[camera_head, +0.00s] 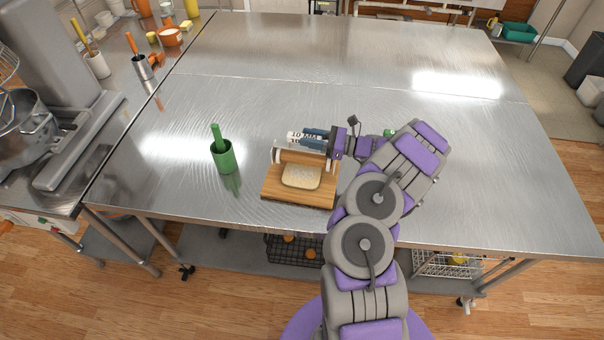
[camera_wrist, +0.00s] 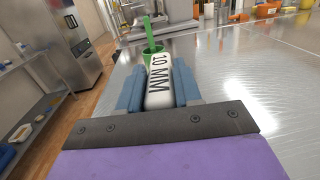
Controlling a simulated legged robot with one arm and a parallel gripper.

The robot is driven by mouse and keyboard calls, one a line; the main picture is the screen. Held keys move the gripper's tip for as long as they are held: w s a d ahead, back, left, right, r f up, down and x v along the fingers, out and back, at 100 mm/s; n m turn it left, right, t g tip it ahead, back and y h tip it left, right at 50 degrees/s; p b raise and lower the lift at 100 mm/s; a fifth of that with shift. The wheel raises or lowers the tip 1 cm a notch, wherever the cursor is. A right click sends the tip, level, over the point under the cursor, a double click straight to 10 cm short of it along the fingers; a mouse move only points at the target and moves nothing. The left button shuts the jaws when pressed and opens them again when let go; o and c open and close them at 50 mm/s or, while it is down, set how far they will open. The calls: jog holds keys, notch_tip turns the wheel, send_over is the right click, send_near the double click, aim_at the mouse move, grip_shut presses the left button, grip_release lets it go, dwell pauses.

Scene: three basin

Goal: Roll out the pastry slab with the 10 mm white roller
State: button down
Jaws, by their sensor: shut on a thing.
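A wooden board (camera_head: 272,190) lies on the steel table near its front edge. A flat, pale pastry slab (camera_head: 301,175) rests on the board. My gripper (camera_head: 316,138) comes in from the right with its blue fingers shut on the white handle marked 10 MM of the roller (camera_head: 303,157). The handle (camera_wrist: 159,82) also shows between both fingers in the wrist view, its marking facing the camera. The roller's wooden cylinder with white ends lies across the board just behind the slab. I cannot tell whether the cylinder touches the slab. My arm covers the table to the right.
A green cup with a green stick (camera_head: 223,157) stands left of the board, apart from it. A green object (camera_head: 389,132) is partly hidden behind my arm. A grey mixer (camera_head: 80,110) stands on the left counter.

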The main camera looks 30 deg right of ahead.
jog(key=shift+f+b, duration=0.55)
jog(key=shift+f, duration=0.3)
jog(key=shift+s+f, duration=0.1)
jog(key=shift+f, duration=0.05)
dwell(0.8)
dwell(0.4)
jog(key=s+a, duration=0.1)
jog(key=s+a+p, duration=0.1)
jog(key=s+a, duration=0.1)
jog(key=shift+s+r, duration=0.15)
jog(key=shift+r, duration=0.1)
dwell(0.3)
jog(key=shift+f, duration=0.15)
dwell(0.9)
